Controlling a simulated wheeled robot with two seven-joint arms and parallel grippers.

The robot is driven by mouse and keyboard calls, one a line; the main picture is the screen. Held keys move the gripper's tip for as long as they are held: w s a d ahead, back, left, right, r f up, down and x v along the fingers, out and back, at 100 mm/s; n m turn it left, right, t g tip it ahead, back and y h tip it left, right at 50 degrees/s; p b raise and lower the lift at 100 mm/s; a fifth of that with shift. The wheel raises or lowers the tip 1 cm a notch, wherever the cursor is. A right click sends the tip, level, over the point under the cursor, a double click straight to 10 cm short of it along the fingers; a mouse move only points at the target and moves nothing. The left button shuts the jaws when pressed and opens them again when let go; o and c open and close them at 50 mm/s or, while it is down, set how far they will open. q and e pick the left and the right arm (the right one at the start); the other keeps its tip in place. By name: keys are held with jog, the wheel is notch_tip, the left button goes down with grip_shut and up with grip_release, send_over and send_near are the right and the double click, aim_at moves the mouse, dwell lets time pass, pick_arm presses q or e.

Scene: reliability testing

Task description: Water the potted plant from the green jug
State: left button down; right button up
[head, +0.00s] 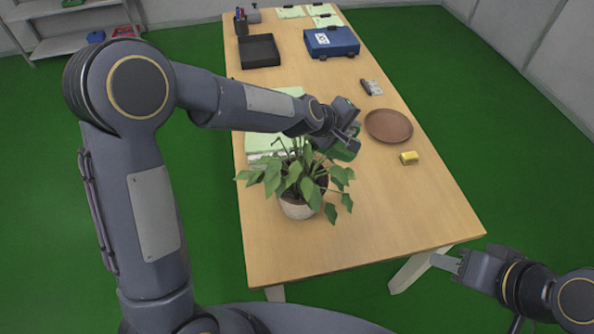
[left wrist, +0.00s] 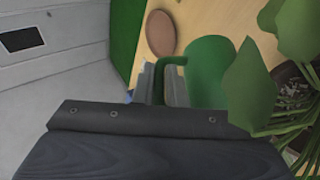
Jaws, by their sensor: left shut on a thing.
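The potted plant (head: 297,207) stands upright near the front of the wooden table, in a pale pot with broad green leaves. The green jug (head: 346,152) is beside and partly above the plant's back right edge, largely hidden by my left gripper (head: 345,134). My left gripper is shut on the jug's handle; in the left wrist view the green jug (left wrist: 208,68) lies by the fingers, with plant leaves (left wrist: 300,30) close to it. Whether water is coming out cannot be seen. My right gripper (head: 447,262) is off the table's front right corner, seen from the side, its opening unclear.
A brown round plate (head: 388,126) and a yellow block (head: 409,158) lie to the right of the jug. Green and white papers (head: 262,143) lie behind the plant. A black tray (head: 259,51) and a blue case (head: 331,42) are farther back. The table's front right is clear.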

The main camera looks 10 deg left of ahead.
pick_arm(q)
jog(key=shift+a+b, duration=0.15)
jog(key=shift+b, duration=0.75)
jog(key=shift+s+a+r+b, duration=0.1)
jog(key=shift+a+r+b, duration=0.05)
jog(key=shift+r+b, duration=0.2)
jog(key=shift+s+a+t+h, duration=0.1)
jog(key=shift+a+t+h, duration=0.1)
jog(key=shift+t+h, duration=0.1)
jog(key=shift+a, duration=0.1)
jog(key=shift+a+b, duration=0.25)
jog(key=shift+b, duration=0.25)
jog(key=shift+s+a+r+b, duration=0.1)
jog(key=shift+a+b, duration=0.05)
jog(key=shift+b, duration=0.55)
jog(key=shift+r+h+b, duration=0.1)
jog(key=shift+h+b, duration=0.2)
jog(key=shift+b, duration=0.05)
jog(key=shift+a+b, duration=0.1)
jog(key=shift+b, duration=0.2)
